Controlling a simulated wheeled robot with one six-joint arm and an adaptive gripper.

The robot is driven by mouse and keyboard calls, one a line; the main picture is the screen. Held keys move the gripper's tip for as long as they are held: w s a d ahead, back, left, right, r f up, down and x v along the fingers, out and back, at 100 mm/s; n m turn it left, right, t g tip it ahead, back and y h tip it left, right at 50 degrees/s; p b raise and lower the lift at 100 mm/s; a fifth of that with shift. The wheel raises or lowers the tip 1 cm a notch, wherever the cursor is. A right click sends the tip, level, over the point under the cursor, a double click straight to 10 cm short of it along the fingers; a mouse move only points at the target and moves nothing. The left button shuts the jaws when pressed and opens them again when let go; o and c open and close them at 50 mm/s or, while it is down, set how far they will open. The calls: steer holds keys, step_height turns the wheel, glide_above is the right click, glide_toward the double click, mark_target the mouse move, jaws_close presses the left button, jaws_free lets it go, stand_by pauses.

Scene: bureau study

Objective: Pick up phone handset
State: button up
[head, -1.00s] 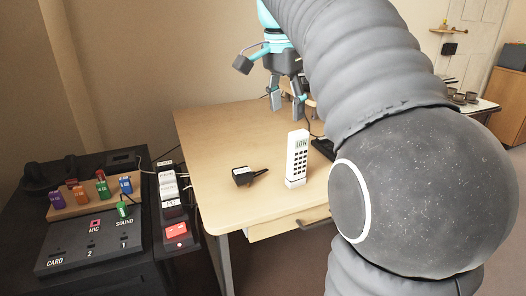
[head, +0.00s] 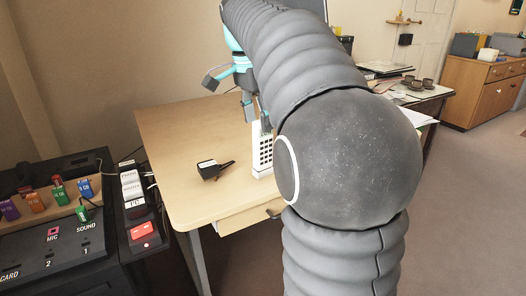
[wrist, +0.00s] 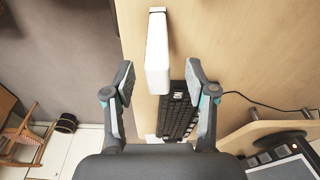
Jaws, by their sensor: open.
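The white phone handset (head: 262,157) with dark keys stands upright on the wooden desk (head: 180,130). Its right part and lower edge are partly hidden behind my arm in the head view. In the wrist view the handset (wrist: 157,50) shows as a white block ahead of the fingers, roughly centred between them. My gripper (head: 256,112) is at the top of the handset in the head view, pointing down. In the wrist view my gripper (wrist: 160,74) is open, with a finger on each side of the handset's line. I cannot tell whether either finger touches it.
A black boxy device (head: 211,169) with a short cable lies left of the handset. A black keyboard (wrist: 178,115) lies close to the handset in the wrist view. A dark console (head: 60,240) with coloured plugs stands left of the desk. The desk's left part is clear.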

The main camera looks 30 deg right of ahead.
steer(key=f, duration=0.2)
steer(key=d+f, duration=0.1)
steer(key=f, duration=0.1)
steer(key=shift+d+f+b, duration=0.2)
steer(key=shift+f+b, duration=0.2)
jaws_close()
